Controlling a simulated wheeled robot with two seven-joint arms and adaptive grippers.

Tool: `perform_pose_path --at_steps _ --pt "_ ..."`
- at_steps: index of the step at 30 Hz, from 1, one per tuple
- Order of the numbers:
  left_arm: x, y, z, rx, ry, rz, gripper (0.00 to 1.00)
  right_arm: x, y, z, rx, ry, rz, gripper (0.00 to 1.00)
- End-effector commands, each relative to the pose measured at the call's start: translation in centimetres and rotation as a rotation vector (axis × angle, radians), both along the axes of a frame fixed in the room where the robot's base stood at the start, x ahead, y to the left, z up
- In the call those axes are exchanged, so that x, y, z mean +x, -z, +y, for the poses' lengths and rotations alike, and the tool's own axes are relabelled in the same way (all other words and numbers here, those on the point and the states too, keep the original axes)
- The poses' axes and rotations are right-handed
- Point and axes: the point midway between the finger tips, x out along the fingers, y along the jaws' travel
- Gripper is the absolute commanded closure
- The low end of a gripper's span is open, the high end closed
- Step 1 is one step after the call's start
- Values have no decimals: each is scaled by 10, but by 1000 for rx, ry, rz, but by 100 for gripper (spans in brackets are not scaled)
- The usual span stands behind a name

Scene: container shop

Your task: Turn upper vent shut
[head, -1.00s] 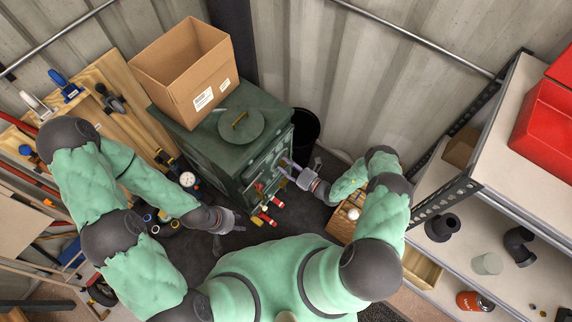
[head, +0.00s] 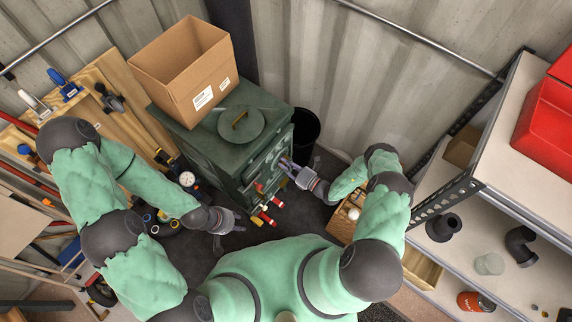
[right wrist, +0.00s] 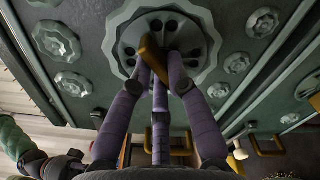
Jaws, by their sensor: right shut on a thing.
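The upper vent (right wrist: 190,38) is a round, pale-rimmed disc with dark holes on the green stove front, seen in the right wrist view. A brass handle (right wrist: 153,58) crosses its middle, tilted. My right gripper (right wrist: 160,72) has its purple fingers closed around this handle. In the head view my right gripper (head: 288,165) is against the stove's front, where the vent is hardly visible. My left gripper (head: 236,222) hangs apart from the stove, above the dark floor; its finger opening is unclear.
The green stove (head: 205,148) carries a cardboard box (head: 185,72) and a round lid (head: 242,125). Red-handled valves (head: 266,220) stick out low in front. A black bin (head: 305,125) stands behind, and metal shelving (head: 450,190) is at right.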

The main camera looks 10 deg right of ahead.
Motion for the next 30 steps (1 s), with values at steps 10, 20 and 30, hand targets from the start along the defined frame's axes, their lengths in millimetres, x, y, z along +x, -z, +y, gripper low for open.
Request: perform_pose_path --at_steps 10,20,30 --pt "0 31 0 0 0 0 60 1 3 -1 201 0 156 100" --pt "0 52 0 0 0 0 60 2 2 -2 413 1 321 100" --pt "0 62 0 0 0 0 60 2 0 -3 546 2 426 100"
